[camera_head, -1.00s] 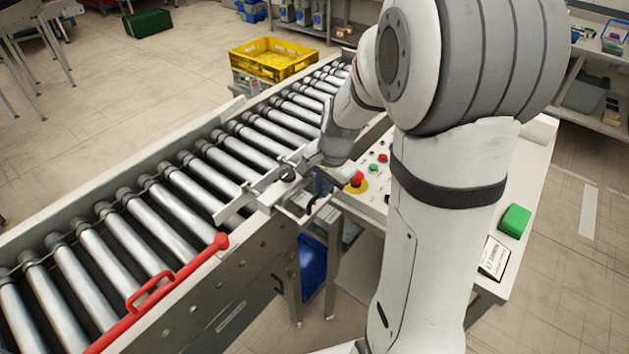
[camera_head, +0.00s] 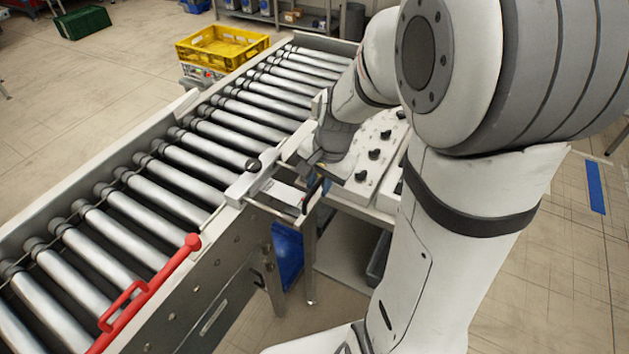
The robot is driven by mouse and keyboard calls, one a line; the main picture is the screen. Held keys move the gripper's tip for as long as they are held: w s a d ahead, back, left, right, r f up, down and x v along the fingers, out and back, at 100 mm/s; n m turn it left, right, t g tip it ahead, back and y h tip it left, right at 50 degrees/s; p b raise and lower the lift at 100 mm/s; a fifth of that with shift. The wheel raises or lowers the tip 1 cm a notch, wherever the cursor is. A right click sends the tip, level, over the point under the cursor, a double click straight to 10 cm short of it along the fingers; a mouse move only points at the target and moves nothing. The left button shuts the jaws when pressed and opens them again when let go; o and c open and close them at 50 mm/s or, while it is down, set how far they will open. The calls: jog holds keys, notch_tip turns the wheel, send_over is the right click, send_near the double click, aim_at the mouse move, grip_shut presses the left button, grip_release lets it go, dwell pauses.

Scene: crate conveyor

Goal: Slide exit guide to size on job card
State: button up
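A flat white strip (camera_head: 285,192) lies on the bracket's right part. My gripper (camera_head: 316,160) is right of the knob, close to the rail's far part. Its fingers are small and partly hidden, so I cannot tell whether they touch the guide or how far they are open. The job card is not visible now.
The conveyor's rollers (camera_head: 180,179) are bare. A red handle bar (camera_head: 150,290) runs along its near edge. A yellow crate (camera_head: 221,46) stands beyond the far side. A panel with black knobs (camera_head: 373,154) lies beside my arm. A blue bin (camera_head: 288,255) is below.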

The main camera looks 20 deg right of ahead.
jog(key=shift+o, duration=1.1)
jog(key=shift+a, duration=0.1)
notch_tip(320, 180, up, 8)
jog(key=s+d, duration=0.1)
jog(key=shift+f, duration=0.15)
jog(key=s+a+r+n+t+h, duration=0.1)
jog(key=s+n, duration=0.8)
jog(key=s, duration=0.3)
jog(key=shift+a+r+t+h, duration=0.25)
jog(key=shift+r+t+h, duration=0.05)
jog(key=shift+o, duration=0.4)
jog(key=shift+s, duration=0.1)
dwell(1.0)
